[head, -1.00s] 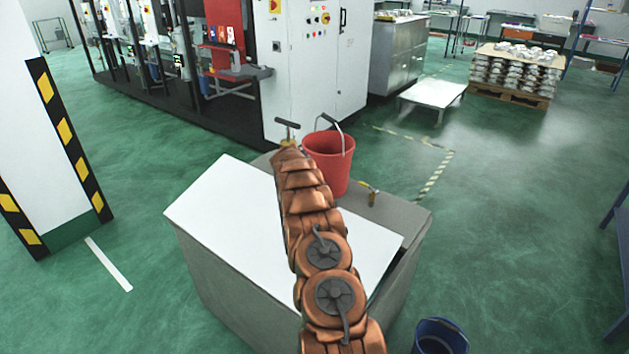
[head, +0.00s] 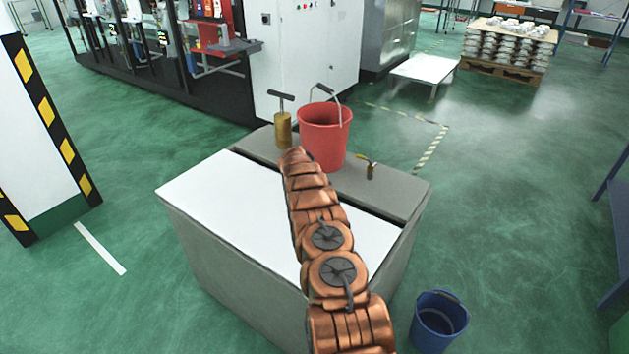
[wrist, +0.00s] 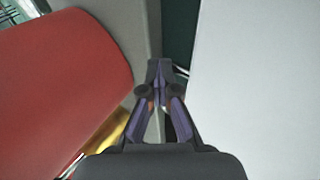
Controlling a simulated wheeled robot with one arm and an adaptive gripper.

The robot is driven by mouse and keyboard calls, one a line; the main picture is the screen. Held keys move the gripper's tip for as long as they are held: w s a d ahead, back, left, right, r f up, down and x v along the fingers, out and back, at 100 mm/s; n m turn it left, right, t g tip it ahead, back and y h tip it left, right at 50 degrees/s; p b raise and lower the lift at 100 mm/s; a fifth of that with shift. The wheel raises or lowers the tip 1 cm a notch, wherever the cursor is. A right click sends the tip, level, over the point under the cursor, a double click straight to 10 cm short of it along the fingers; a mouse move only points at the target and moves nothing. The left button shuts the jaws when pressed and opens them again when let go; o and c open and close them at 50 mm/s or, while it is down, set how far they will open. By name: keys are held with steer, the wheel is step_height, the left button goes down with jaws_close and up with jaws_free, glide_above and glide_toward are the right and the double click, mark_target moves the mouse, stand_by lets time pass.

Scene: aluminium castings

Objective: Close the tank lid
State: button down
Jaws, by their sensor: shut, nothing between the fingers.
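The tank (head: 240,270) is a grey box with a white lid (head: 215,195) over its front part. The lid lies flat or almost flat, with a dark gap along its back edge, beside the fixed grey top (head: 385,193). My arm crosses over the lid in the head view and hides part of it; the gripper cannot be made out there. In the wrist view my gripper (wrist: 160,72) is shut and empty, over the dark gap. The white lid (wrist: 255,90) is to its right and the grey top to its left. I cannot tell whether the fingers touch the lid.
A red bucket (head: 324,138), a brass hand pump (head: 283,130) and a small brass fitting (head: 370,170) stand on the grey top, close to my arm. A blue bucket (head: 438,322) is on the floor at the right. Open green floor surrounds the tank.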

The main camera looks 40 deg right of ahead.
steer(key=shift+s+a+f, duration=0.2)
steer(key=shift+f, duration=0.45)
step_height(320, 180, up, 15)
steer(key=s+b, duration=0.1)
steer(key=b, duration=0.1)
steer(key=shift+s+d+b, duration=0.3)
steer(key=shift+d, duration=0.1)
